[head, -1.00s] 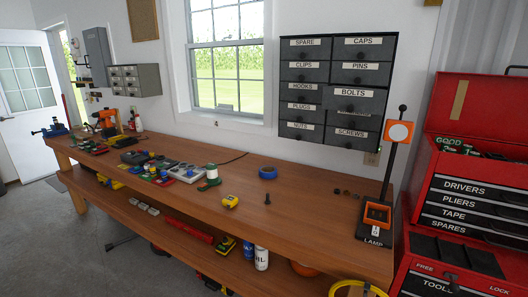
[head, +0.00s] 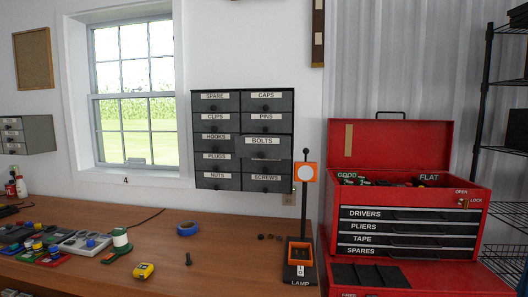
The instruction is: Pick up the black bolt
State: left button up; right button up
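The black bolt (head: 188,259) stands upright on the wooden workbench (head: 225,268), near its front, in the head view. It is a small dark piece, to the right of the yellow tape measure (head: 144,270) and below the blue tape roll (head: 187,229). Nothing touches it. Neither of my grippers shows in the head view.
An orange and black lamp switch stand (head: 300,262) rises at the bench's right end, with small dark pieces (head: 270,237) left of it. A grey drawer cabinet (head: 242,140) hangs on the wall; its BOLTS drawer juts out. A red tool chest (head: 405,215) stands at the right.

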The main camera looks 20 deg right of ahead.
aim_at(189, 262)
jog(key=i+z, duration=0.5)
jog(key=i+j+z, duration=0.25)
jog(key=i+z, duration=0.25)
jog(key=k, duration=0.1)
